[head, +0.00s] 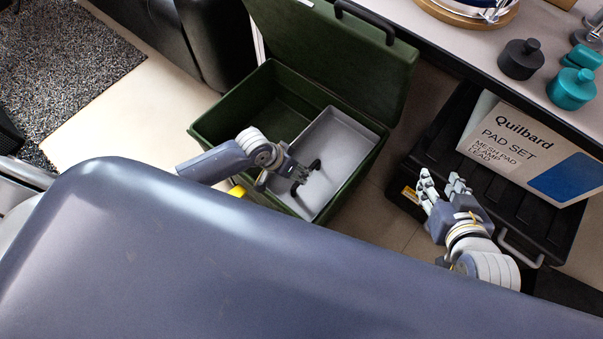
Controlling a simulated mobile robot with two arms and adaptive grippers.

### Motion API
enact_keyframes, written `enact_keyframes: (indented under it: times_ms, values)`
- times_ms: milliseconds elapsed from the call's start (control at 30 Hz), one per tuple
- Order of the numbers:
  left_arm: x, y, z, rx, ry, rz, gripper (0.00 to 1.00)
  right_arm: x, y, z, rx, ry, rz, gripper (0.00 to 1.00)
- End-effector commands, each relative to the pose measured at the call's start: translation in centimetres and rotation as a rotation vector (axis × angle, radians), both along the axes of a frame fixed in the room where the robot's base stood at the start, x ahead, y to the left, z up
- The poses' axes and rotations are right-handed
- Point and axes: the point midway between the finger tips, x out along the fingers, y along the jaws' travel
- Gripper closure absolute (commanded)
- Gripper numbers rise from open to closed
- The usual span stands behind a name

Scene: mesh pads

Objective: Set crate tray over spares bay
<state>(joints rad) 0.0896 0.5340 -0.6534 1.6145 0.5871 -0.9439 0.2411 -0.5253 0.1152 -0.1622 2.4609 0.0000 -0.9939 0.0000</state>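The green crate (228,105) stands open on the floor, its lid (345,45) tipped up at the back. The grey crate tray (348,135) is at the crate's right side, near rim level; I cannot tell whether it rests on anything. The left part of the crate (285,112) is uncovered and looks empty. My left gripper (301,173) is at the tray's black handle (316,164), and its fingers hide the handle's middle. I cannot tell whether they are closed on it. My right gripper (441,184) is open and empty, fingers spread, above a black case.
The black case (435,150) stands right of the crate, with a Quilbard pad set box (530,150) on it. A bench (455,40) at upper right holds black and teal weights (572,88). A speckled mat (65,65) lies far left. Bare floor (130,125) is left of the crate.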

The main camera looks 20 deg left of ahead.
Motion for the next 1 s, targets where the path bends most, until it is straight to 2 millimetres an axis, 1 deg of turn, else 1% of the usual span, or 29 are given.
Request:
enact_keyframes:
  times_ms: [33,200,400,500,700,900,933,967,1000]
  values:
    - [0.2,-0.2,-0.6,0.000,0.000,0.000,0.65,0.6,0.3,0.4,0.010,-0.041,0.003,0.60]
    - [0.6,-0.5,-1.7,-0.001,-0.002,0.001,0.65,2.5,1.1,2.8,0.043,-0.184,0.013,0.60]
    - [0.9,-0.9,-2.7,0.000,-0.001,0.000,0.65,3.9,1.8,5.3,0.075,-0.316,0.022,0.60]
    - [1.0,-1.0,-3.0,0.000,-0.001,-0.001,0.65,4.2,2.0,6.1,0.084,-0.357,0.025,0.60]
    - [1.1,-1.1,-3.2,0.000,-0.001,-0.001,0.65,4.4,2.1,6.8,0.092,-0.388,0.027,0.60]
    - [1.1,-1.1,-3.1,0.000,-0.001,-0.001,0.65,4.4,2.1,6.8,0.092,-0.388,0.027,0.60]
    - [1.1,-1.1,-3.1,0.000,-0.001,-0.001,0.70,4.4,2.1,6.8,0.092,-0.388,0.027,0.60]
    - [1.1,-1.1,-3.1,0.000,-0.001,-0.001,0.77,4.4,2.1,6.8,0.092,-0.388,0.027,0.60]
    - [1.1,-1.1,-3.1,0.000,-0.001,-0.001,0.86,4.4,2.1,6.8,0.092,-0.388,0.027,0.60]
